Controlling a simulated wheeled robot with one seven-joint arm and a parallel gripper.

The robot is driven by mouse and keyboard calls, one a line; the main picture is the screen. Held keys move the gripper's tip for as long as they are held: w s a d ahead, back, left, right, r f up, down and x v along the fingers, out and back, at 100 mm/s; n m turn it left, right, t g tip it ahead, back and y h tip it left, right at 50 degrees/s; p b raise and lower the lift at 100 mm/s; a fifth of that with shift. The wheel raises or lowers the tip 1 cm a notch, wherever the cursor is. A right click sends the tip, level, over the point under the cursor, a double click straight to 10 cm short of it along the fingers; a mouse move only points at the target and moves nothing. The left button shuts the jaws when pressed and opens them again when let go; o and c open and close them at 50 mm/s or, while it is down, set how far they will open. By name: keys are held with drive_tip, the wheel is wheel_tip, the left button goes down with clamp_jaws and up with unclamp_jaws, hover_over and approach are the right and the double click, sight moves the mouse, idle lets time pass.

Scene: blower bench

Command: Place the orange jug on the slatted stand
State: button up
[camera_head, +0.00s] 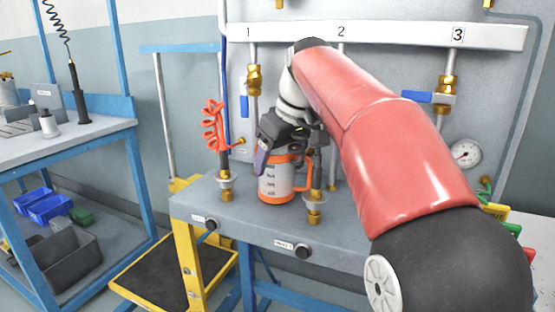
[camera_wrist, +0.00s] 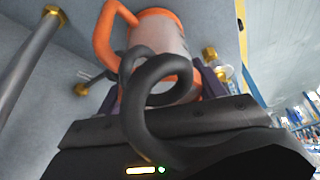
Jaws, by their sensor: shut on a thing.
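The orange jug (camera_head: 272,184), a pale body with dark level marks and orange rim, base and handle, is at the grey bench, upright or nearly so. I cannot tell if its base touches the bench top. My gripper (camera_head: 284,153) comes from above and is shut on the jug near its top; one purple finger shows at its left side. In the wrist view the jug (camera_wrist: 165,42) sits between the purple fingers, its handle at the upper left, with a black looped cable partly covering it. I cannot make out a slatted stand for certain.
Brass fittings (camera_head: 225,182) stand on the bench (camera_head: 240,218) left and right of the jug, close to it. An orange coiled hose (camera_head: 212,128) hangs at the left. A yellow step (camera_head: 187,258) with a dark top stands front left. A blue-framed table (camera_head: 65,145) is farther left.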

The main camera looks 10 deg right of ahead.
drive_tip(key=shift+f, duration=0.15)
drive_tip(key=o, duration=1)
